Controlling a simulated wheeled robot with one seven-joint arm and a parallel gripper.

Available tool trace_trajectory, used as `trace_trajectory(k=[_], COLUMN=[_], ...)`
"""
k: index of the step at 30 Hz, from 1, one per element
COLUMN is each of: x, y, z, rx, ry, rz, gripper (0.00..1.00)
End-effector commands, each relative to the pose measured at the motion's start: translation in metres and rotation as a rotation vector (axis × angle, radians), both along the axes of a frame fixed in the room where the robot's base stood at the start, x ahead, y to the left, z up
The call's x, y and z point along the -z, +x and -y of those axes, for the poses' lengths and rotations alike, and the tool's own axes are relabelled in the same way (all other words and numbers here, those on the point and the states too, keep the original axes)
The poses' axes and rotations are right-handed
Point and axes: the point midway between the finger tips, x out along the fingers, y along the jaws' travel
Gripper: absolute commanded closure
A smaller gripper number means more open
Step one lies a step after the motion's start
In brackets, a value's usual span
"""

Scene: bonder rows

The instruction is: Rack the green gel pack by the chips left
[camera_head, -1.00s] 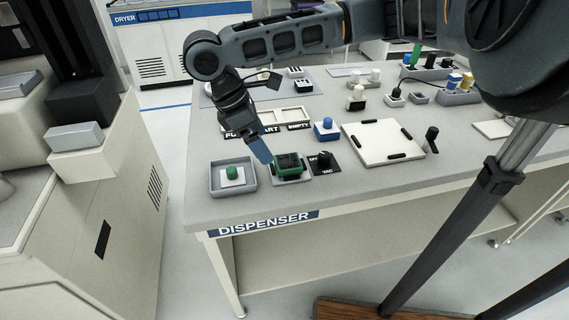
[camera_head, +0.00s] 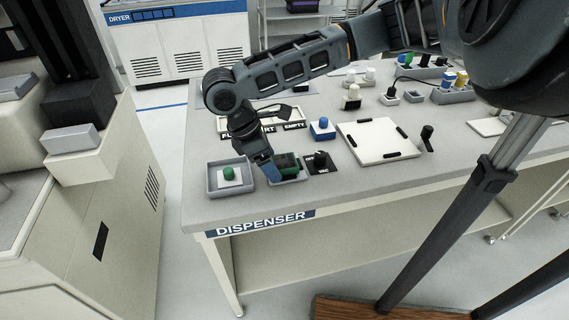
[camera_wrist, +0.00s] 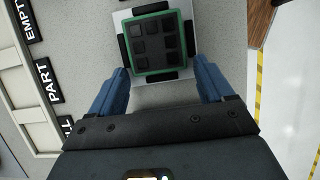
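The green gel pack (camera_wrist: 155,72) is a square, green-rimmed box with several dark chips in a grid. It sits on a pale plate between black stops near the front of the dispenser bench, and in the head view (camera_head: 288,160) my gripper partly hides it. My gripper (camera_wrist: 160,80) is open, its two blue fingers apart and nothing between them. In the wrist view the fingertips lie just short of the pack's near edge, one toward each side. In the head view my gripper (camera_head: 268,172) is over the pack's left side; its exact height is unclear.
A grey tray (camera_head: 213,187) holding a white block with a green top stands left of the pack. A black VAC knob (camera_head: 321,159) is close on the right. Behind are a rack (camera_head: 290,114) labelled PART and EMPTY, a blue block (camera_head: 322,128) and a white plate (camera_head: 352,153).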

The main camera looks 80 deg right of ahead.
Motion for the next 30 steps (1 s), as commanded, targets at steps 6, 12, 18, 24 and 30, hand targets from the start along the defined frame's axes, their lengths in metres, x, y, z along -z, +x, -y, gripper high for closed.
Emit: trace_trajectory(k=[6,12,18,24,30], x=[0.0,0.0,0.0,-0.003,-0.021], y=[0.0,0.0,0.0,0.0,0.0], z=[0.0,0.0,0.0,0.0,0.0], rx=[0.0,0.0,0.0,0.0,0.0], ry=[0.0,0.0,0.0,0.0,0.0], rz=[0.0,0.0,0.0,0.0,0.001], gripper=[0.41,0.6,0.68,0.68,0.68])
